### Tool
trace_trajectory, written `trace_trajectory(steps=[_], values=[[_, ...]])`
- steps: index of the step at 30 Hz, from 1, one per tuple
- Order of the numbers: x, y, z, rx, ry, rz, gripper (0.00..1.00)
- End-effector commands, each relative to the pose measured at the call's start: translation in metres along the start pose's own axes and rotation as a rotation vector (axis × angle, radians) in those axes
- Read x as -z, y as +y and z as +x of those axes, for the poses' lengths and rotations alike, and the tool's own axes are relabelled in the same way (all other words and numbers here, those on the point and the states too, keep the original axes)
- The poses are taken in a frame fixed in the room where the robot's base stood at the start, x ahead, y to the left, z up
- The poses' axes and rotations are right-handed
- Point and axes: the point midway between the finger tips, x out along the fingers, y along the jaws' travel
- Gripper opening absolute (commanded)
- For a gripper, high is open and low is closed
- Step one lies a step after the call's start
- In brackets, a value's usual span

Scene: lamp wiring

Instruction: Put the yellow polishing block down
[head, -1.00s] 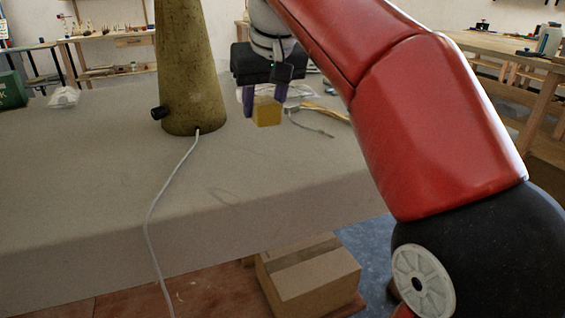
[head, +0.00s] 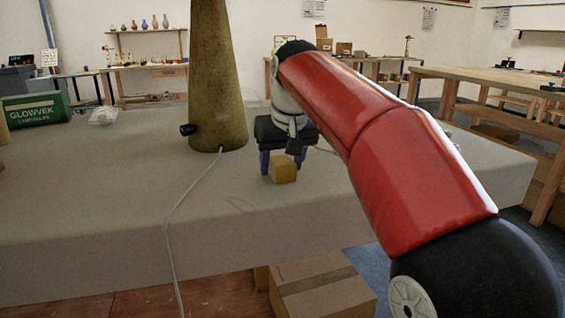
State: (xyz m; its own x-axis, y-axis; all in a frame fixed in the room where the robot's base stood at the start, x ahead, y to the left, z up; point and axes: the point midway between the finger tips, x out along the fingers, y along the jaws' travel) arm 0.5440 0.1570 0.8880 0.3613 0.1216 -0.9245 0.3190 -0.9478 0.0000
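The yellow polishing block (head: 284,170) is a small cube low over the light-covered table (head: 110,225), right of the tall tapered lamp body. It appears to rest on the table top, though its underside contact is hard to make out. My gripper (head: 282,165) points down right at the block, one purple finger on each side of it. The fingers look spread a little wider than the block, so the gripper seems open around it. The exact gaps are too small to see well.
The mottled olive lamp body (head: 218,85) stands left of my gripper, with a black knob and a white cord (head: 175,210) running over the table's front edge. A green box (head: 36,109) stands at the far left. The table's front left is clear.

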Motion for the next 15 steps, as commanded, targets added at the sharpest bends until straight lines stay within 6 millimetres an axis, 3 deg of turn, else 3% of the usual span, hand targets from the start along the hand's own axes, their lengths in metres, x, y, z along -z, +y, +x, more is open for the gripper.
trace_trajectory(steps=[14,15], values=[[-0.003,0.000,0.008,0.000,0.001,0.000,0.62],[-0.001,0.000,-0.006,0.000,0.005,0.000,0.62]])
